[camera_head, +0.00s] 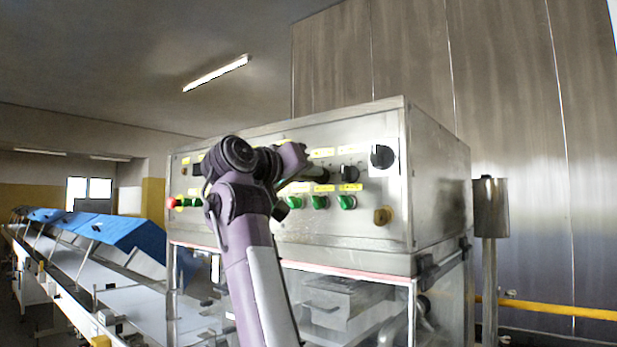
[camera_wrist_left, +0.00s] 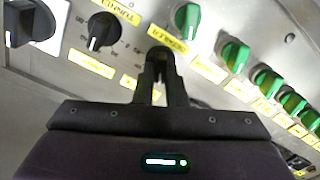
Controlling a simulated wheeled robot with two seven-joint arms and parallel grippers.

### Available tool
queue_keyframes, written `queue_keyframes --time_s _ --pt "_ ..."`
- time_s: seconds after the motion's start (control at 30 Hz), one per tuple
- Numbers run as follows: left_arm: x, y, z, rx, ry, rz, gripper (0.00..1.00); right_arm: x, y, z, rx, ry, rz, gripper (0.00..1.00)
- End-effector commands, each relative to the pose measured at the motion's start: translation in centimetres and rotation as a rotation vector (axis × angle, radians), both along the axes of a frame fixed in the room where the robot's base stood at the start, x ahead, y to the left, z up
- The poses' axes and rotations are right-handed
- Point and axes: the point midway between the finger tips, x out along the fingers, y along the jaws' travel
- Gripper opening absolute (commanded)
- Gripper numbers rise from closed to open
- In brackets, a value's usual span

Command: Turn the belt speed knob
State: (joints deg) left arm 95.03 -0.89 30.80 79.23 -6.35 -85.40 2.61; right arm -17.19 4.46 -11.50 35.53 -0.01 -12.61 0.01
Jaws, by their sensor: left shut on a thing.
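The control panel (camera_head: 360,222) is a steel face with rows of knobs and yellow labels. My left gripper (camera_head: 321,175) reaches its upper row, just left of a black knob (camera_head: 348,173). In the left wrist view, the left gripper's fingers (camera_wrist_left: 159,64) are shut close to the panel on a small knob, largely hidden by the fingers. The neighbouring black knob (camera_wrist_left: 103,31) has a white pointer line and a dial scale. The label lettering is too blurred to confirm which is the belt speed knob. My right gripper is not in view.
Green knobs (camera_head: 346,202) sit below the gripper. A large black switch (camera_head: 383,156) is to its right, and a red button (camera_head: 171,203) is at the panel's left. A conveyor with blue covers (camera_head: 125,232) runs along the left. A metal post (camera_head: 490,215) stands right.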

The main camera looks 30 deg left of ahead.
Motion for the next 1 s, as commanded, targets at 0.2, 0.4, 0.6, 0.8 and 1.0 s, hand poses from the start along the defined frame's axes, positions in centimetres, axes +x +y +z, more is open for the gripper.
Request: queue_keyframes --time_s 0.2,0.4,0.6,0.8,1.0 --pt "-0.06 0.06 0.07 -0.13 0.007 0.001 0.0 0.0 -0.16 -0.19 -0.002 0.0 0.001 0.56" --pt "-0.06 0.09 0.09 -0.198 0.012 0.001 0.0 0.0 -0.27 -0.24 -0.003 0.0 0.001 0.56" --pt "-0.07 0.1 0.11 -0.227 0.014 0.001 0.0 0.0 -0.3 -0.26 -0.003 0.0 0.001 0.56" --pt "-0.07 0.11 0.12 -0.231 0.013 0.002 0.0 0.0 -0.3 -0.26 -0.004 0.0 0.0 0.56" --pt "-0.08 0.12 0.13 -0.229 0.013 0.002 0.12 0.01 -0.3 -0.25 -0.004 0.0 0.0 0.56"
